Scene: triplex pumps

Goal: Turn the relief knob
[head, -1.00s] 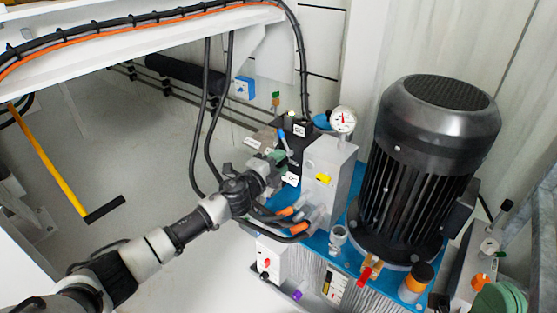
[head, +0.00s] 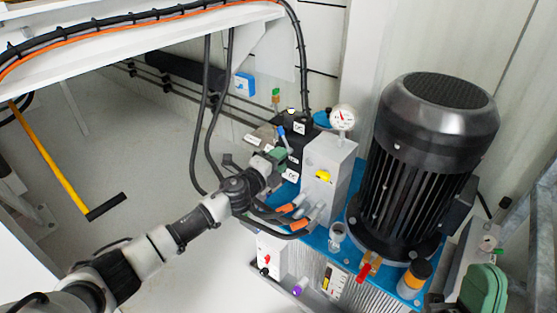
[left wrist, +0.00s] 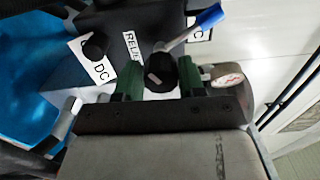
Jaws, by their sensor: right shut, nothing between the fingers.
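The black relief knob (left wrist: 160,74) sits beside a white label (left wrist: 130,46), partly hidden, that begins with RELI. My left gripper (left wrist: 161,84) has its two green fingers on either side of the knob. The knob nearly fills the space between them; I cannot tell whether they press on it. In the head view my left gripper (head: 273,158) is at the left end of the pump's valve block, and the knob is hidden there. My right gripper (head: 484,288) is at the lower right corner, partly cut off, and shut with nothing in it.
A blue-tipped lever (left wrist: 206,17) rises close beside the knob. Another black knob (left wrist: 95,46) is by the DC label. A pressure gauge (head: 342,118) and large black motor (head: 430,160) stand right of the valve block. Black hoses (head: 205,120) hang behind my left wrist.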

